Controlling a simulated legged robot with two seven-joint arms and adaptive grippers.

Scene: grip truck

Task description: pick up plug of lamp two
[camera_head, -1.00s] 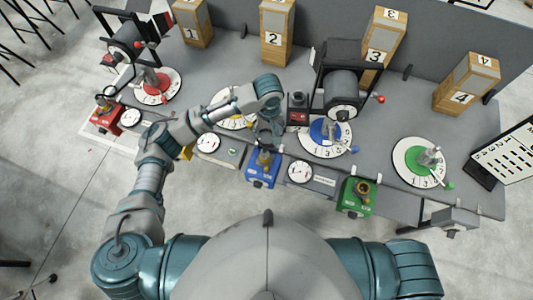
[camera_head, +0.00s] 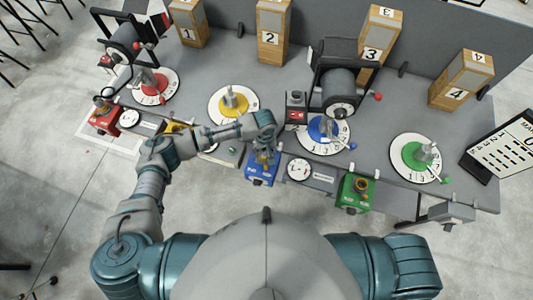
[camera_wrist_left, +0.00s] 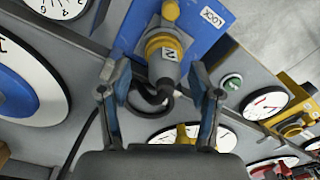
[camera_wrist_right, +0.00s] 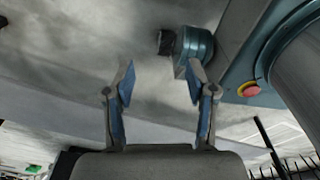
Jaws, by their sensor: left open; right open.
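A yellow plug with a 2-like mark (camera_wrist_left: 166,50) sits in the socket of a blue box (camera_wrist_left: 205,22), its black cable curling below it. The blue box (camera_head: 261,173) stands at the table's front edge in the head view, with my left gripper (camera_head: 265,146) over it, hiding part of the plug. In the left wrist view my left gripper (camera_wrist_left: 160,78) is open, its fingers on either side of the plug's lower end and cable. I cannot tell whether they touch. My right gripper (camera_wrist_right: 161,72) is open and empty in the right wrist view; it is out of the head view.
Wooden box two (camera_head: 273,35) stands at the back among several numbered boxes. A blue dial (camera_head: 324,134) and a white gauge (camera_head: 299,169) lie right of the blue box. A green box (camera_head: 357,194) is further right, a red box (camera_head: 104,118) far left.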

